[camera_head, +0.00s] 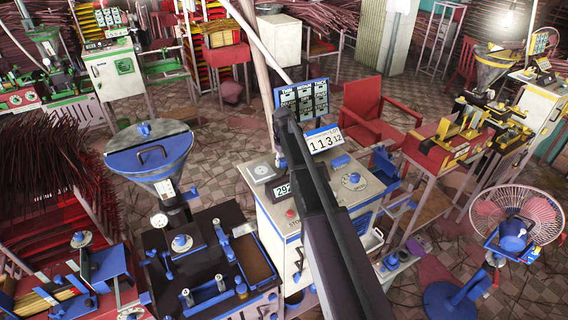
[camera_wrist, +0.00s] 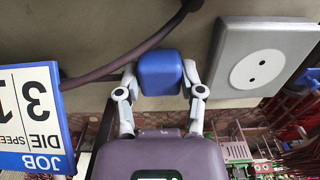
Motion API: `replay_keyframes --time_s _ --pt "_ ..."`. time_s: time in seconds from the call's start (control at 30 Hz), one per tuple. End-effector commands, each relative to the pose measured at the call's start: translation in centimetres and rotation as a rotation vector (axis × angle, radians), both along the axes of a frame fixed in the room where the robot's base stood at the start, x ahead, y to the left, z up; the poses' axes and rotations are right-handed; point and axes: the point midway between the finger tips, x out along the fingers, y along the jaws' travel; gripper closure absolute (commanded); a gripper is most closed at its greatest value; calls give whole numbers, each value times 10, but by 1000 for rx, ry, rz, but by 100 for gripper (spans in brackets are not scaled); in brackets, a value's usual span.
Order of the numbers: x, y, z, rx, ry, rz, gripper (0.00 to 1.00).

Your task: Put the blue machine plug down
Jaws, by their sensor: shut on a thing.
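The blue plug (camera_wrist: 159,73) is a rounded blue block between the two fingers of my gripper (camera_wrist: 159,84) in the wrist view. The fingers are shut on its sides. A pale grey panel surface lies behind it; I cannot tell whether the plug touches that surface. A white socket plate (camera_wrist: 263,68) with two holes is to the right of the plug, apart from it. In the head view the socket (camera_head: 260,171) sits on top of the grey control cabinet (camera_head: 252,196). My arm hides most of my gripper there.
A dark cable (camera_wrist: 140,48) curves behind the plug in the wrist view. The blue-edged display board (camera_wrist: 33,118) is at left; it also stands on the cabinet in the head view (camera_head: 324,139). A blue knob (camera_head: 354,179) sits on the cabinet top. A fan (camera_head: 516,217) stands at right.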

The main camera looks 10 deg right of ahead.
Motion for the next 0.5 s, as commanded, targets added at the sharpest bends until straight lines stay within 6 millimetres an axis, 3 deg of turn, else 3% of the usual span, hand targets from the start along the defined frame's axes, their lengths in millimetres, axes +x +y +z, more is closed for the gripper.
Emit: replay_keyframes --time_s 0.5 --pt "0 0 -7 0 0 1 100"
